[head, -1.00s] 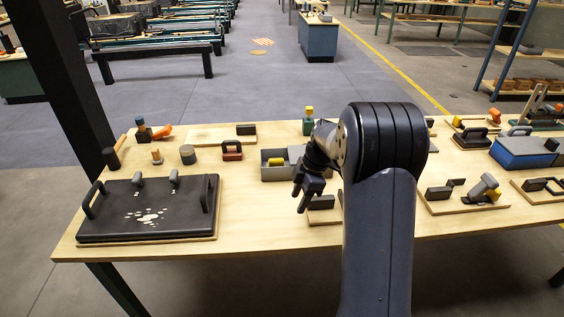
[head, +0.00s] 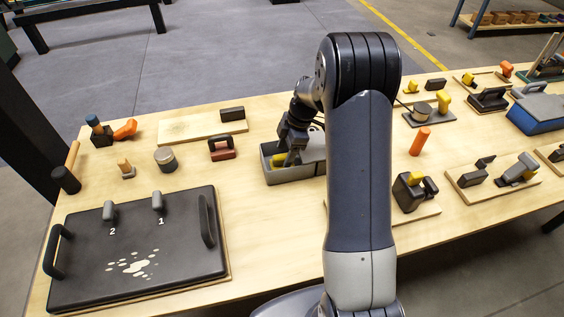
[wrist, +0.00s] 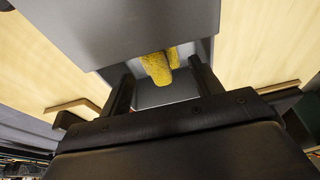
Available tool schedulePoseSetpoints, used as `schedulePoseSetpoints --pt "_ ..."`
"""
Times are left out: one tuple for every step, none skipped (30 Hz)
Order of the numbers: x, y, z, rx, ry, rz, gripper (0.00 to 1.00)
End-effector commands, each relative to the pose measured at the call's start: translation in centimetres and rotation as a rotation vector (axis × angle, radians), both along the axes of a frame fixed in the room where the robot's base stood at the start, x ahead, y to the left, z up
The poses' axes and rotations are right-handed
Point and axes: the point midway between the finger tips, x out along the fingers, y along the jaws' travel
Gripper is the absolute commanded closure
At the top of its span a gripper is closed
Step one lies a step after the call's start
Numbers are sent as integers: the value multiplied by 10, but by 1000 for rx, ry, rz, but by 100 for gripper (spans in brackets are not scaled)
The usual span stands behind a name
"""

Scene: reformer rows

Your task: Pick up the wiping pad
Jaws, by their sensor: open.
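A yellow, rough-textured pad (head: 275,160), which I take for the wiping pad, lies in a grey open box (head: 296,177) near the middle of the table. In the wrist view the pad (wrist: 156,68) shows between my fingers, with a second strip of yellow just right of it. My gripper (head: 286,159) points down into the box. Its jaws (wrist: 161,71) are open, one finger on each side of the pad; I see no clear contact. My gripper and arm hide part of the box and pad in the head view.
A black board (head: 150,285) with handles and pale spots lies at the left front. A red-based block with a black handle (head: 221,148) stands left of the box. Several tools on wooden boards fill the right side. Bare wood lies between the box and black board.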

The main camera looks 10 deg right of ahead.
Motion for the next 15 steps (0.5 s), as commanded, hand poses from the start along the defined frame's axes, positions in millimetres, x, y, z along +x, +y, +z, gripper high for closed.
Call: schedulePoseSetpoints --pt "0 3 -6 1 5 1 39" --pt "0 5 -10 1 6 1 39" --pt "1 8 -15 1 5 1 39" --pt "1 9 -20 2 6 1 39" --pt "1 11 -23 1 5 1 39" --pt "1 13 -29 1 5 1 39" --pt "1 14 -33 1 5 1 39" --pt "1 15 -36 1 4 1 39" --pt "2 15 -39 0 3 1 39" --pt "2 16 -41 0 3 2 39" --pt "2 16 -42 0 2 2 39" --pt "2 16 -43 0 2 2 39" --pt "2 16 -44 0 2 2 39" --pt "2 16 -44 0 1 0 39" --pt "2 16 -44 0 1 0 39"
